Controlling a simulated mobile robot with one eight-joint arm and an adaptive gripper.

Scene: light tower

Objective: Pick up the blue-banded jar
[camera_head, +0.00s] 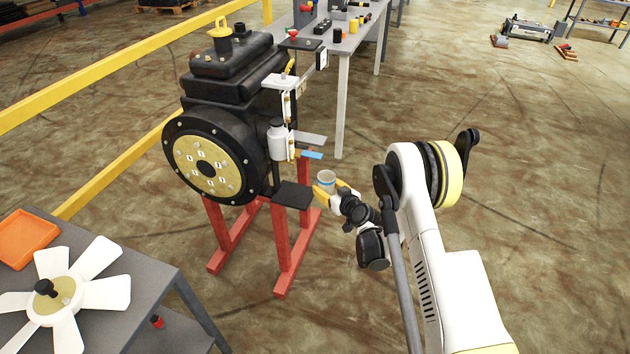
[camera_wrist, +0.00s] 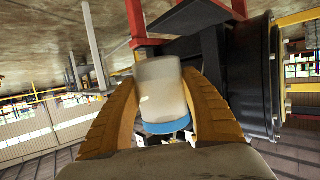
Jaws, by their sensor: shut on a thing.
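The blue-banded jar (camera_head: 326,177) is small and whitish. It is between the yellow fingers of my gripper (camera_head: 329,188), right of the black machine and above floor level. In the wrist view the jar (camera_wrist: 162,88) shows a pale body with a blue band near its lower edge in that picture. My gripper (camera_wrist: 160,98) is shut on it, one finger on each side. No support shows under the jar.
The black machine (camera_head: 215,125) stands on a red stand (camera_head: 280,245). A grey table (camera_head: 155,290) with a white fan is at lower left.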

